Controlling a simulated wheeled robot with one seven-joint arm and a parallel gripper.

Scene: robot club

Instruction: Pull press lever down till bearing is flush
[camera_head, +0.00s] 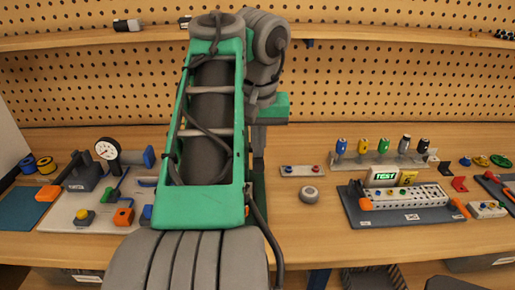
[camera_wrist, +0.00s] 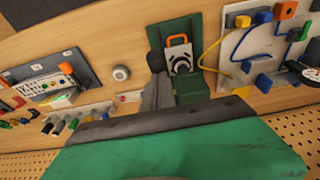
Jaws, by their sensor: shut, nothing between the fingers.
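The dark green press base (camera_wrist: 190,40) stands on the bench in the wrist view. An orange handle-shaped part (camera_wrist: 178,40) and a grey block with a round face (camera_wrist: 181,64) stand on it. I cannot make out the lever or tell how the bearing sits. My gripper (camera_wrist: 157,62) is shut and empty, its grey fingers reaching over the left side of the green base; contact cannot be told. In the head view my arm covers most of the press area, and only a dark green strip (camera_head: 259,185) shows beside it.
Left in the head view, a pale board (camera_head: 95,222) holds a dial gauge (camera_head: 107,149) and blocks. Right of my arm are a small two-button plate (camera_head: 302,170), a grey round knob (camera_head: 309,194) and a dark mat (camera_head: 370,213) with a test unit. Pegboard stands behind.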

